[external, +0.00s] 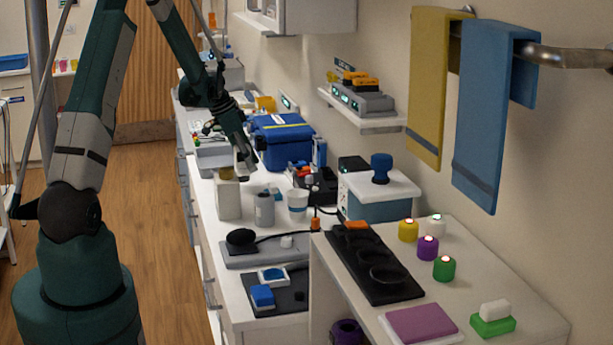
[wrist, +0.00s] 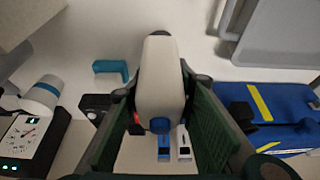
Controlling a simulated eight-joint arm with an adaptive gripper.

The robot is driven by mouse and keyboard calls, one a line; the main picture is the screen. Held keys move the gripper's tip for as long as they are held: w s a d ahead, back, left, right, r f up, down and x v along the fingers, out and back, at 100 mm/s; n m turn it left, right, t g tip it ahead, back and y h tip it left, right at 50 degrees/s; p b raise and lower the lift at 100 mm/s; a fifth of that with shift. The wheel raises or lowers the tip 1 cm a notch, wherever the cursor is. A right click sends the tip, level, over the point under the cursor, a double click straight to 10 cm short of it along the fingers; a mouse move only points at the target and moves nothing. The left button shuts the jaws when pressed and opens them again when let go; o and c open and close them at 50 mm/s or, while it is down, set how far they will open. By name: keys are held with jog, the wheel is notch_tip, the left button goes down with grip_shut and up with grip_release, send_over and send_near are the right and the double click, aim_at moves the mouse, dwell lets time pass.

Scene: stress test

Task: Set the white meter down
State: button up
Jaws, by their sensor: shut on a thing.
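The white meter (wrist: 160,75) is a pale, rounded, elongated device with a dark end and a blue button near its lower end in the wrist view. My gripper (wrist: 160,95) is shut on it, with a green-padded finger on each side. In the external view my gripper (external: 241,155) is over the far counter, in front of the blue bag and close above a pale carton. I cannot tell how far the meter is above the counter.
The blue bag (wrist: 270,115) lies right of my gripper, with a grey tray (wrist: 280,35) above it in the wrist view. A teal bracket (wrist: 112,69) and a blue-banded cup (wrist: 42,95) are left. The carton (external: 228,197), grey bottle (external: 264,208) and white cup (external: 297,203) crowd the counter.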

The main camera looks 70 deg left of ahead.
aim_at(235, 146)
jog(key=shift+f, duration=1.4)
jog(key=shift+f, duration=0.2)
jog(key=o, duration=1)
jog(key=shift+c, duration=0.2)
jog(key=shift+r, duration=0.2)
jog(key=shift+v, duration=6)
